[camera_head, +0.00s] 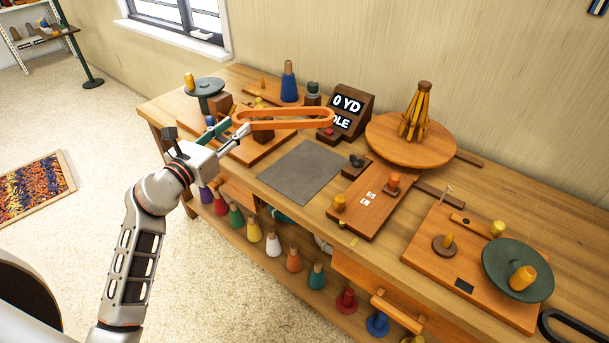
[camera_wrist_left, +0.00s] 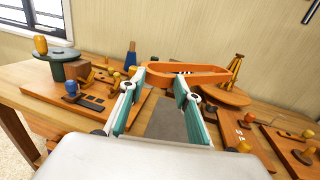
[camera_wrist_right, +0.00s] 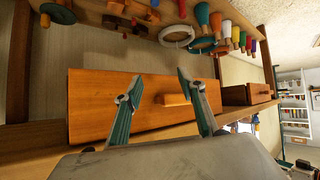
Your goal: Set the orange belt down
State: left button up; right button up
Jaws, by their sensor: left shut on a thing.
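The orange belt (camera_head: 285,125) is a long oval loop held level in the air above the workbench, over the area between the left wooden board and the grey mat (camera_head: 303,173). My left gripper (camera_head: 238,122) is shut on its left end. In the left wrist view the belt (camera_wrist_left: 190,80) stretches away from the gripper (camera_wrist_left: 160,75), its near end between the fingers. My right gripper (camera_wrist_right: 160,78) shows only in the right wrist view.
A small display box (camera_head: 346,112) stands behind the belt's right end. A blue cone (camera_head: 289,82) stands at the back. A round turntable (camera_head: 380,140) with yellow pegs and a wooden board (camera_head: 372,205) lie to the right. The grey mat is bare. Coloured cones line the lower shelf.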

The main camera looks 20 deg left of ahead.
pick_arm(q)
jog(key=shift+y, duration=0.3)
jog(key=f+b, duration=0.3)
jog(key=f, duration=0.4)
jog(key=f+b, duration=0.4)
jog(key=f, duration=0.3)
jog(key=w+f+b, duration=0.1)
jog(key=f+b, duration=0.2)
jog(key=f, duration=0.4)
jog(key=shift+w+a, duration=0.1)
jog(key=shift+a, duration=0.25)
jog(key=o, duration=1.2)
jog(key=shift+c, duration=0.2)
jog(key=shift+r, duration=0.1)
pick_arm(e)
notch_tip(320, 180, down, 7)
jog(key=d, duration=0.1)
jog(key=shift+w+r+n, duration=0.2)
jog(key=shift+w+n, duration=0.1)
jog(key=shift+w, duration=0.05)
jog(key=shift+d, duration=0.1)
